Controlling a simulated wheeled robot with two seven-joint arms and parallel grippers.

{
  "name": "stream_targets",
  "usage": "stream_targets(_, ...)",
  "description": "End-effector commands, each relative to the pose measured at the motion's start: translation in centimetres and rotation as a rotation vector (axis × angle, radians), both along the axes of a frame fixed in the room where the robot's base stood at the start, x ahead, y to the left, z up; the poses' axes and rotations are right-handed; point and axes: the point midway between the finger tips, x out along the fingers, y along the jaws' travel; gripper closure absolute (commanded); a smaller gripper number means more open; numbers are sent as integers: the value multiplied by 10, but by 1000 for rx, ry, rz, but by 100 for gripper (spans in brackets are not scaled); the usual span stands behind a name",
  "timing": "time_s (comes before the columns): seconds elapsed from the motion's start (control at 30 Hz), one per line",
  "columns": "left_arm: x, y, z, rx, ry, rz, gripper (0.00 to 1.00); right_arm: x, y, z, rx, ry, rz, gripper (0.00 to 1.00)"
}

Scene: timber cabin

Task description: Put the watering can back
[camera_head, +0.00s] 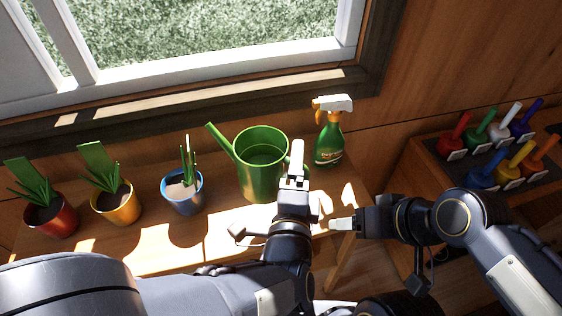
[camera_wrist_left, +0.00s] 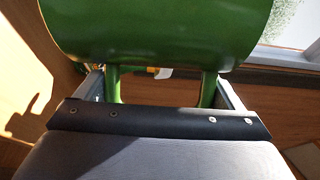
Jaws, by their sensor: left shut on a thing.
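The green watering can (camera_head: 262,176) is upright at the right part of the wooden table, its spout pointing to the upper left. My left gripper (camera_head: 297,163) is at its right side, shut on its handle. In the left wrist view the green can body (camera_wrist_left: 155,30) fills the top, and green handle parts show between the fingers (camera_wrist_left: 165,92). The can's base is close to the tabletop; I cannot tell whether it touches. My right gripper (camera_head: 342,224) hangs to the right of the left one, holding nothing visible; its finger gap is not clear.
A green spray bottle (camera_head: 328,140) stands just right of the can. A blue pot (camera_head: 183,198), a yellow pot (camera_head: 117,209) and a red pot (camera_head: 52,219) with plants stand to the left. A rack (camera_head: 461,174) of coloured-handled tools is at the right. A window sill runs behind.

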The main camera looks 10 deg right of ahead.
Motion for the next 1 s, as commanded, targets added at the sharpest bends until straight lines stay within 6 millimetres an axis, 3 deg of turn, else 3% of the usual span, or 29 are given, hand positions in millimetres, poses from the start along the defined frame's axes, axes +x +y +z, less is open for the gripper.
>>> stream_targets(0.2,53,-7,-28,2,-3,6,61,0,0,-17,0,0,0,33)
stream_targets(0.4,78,-13,-60,0,-2,3,61,0,0,-27,0,0,0,33)
stream_targets(0.67,90,-15,-73,-1,-4,1,61,0,0,-29,0,0,0,33)
stream_targets(1.0,95,-16,-111,-1,-3,0,61,0,0,-39,0,0,0,33)
